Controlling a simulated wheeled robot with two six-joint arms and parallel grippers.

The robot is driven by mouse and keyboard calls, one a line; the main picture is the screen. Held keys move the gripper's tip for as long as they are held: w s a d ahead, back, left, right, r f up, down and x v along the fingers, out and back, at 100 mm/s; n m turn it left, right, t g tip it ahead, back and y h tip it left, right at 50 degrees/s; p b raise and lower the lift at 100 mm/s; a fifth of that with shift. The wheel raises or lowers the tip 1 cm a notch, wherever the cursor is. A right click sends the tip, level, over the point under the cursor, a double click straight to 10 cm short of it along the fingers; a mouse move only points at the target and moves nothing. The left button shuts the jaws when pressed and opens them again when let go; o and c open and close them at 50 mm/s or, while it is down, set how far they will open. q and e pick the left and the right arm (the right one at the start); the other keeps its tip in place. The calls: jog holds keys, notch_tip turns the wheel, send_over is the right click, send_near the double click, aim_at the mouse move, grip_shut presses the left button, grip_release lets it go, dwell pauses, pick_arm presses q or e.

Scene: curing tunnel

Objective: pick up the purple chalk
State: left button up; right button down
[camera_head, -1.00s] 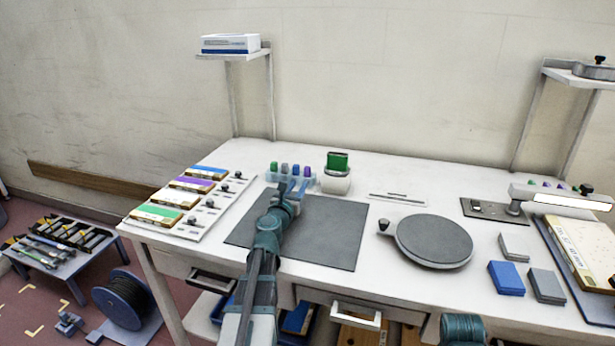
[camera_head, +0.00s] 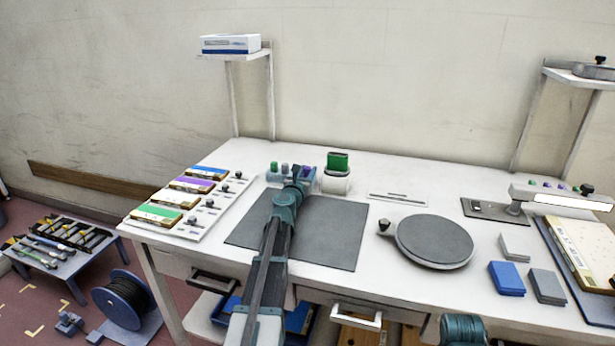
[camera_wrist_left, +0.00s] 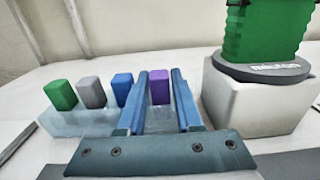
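The purple chalk (camera_wrist_left: 160,90) stands upright in a clear holder (camera_wrist_left: 62,125) at the end of a row, right of a green, a grey and a blue chalk. In the left wrist view my left gripper (camera_wrist_left: 160,85) is open, with one blue finger on each side of the purple chalk and small gaps visible. In the head view my left gripper (camera_head: 302,178) reaches over the holder and partly hides the purple chalk (camera_head: 305,170). My right gripper is not in view.
A white block with a green-topped item (camera_head: 337,162) stands close right of the holder. A dark mat (camera_head: 330,230) lies under my left arm. A round grey turntable (camera_head: 434,240) is further right. The bench between mat and turntable is clear.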

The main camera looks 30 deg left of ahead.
aim_at(308, 167)
pick_arm(q)
grip_shut()
jog(key=shift+r, duration=0.15)
notch_tip(308, 167, up, 10)
jog(key=p, duration=1)
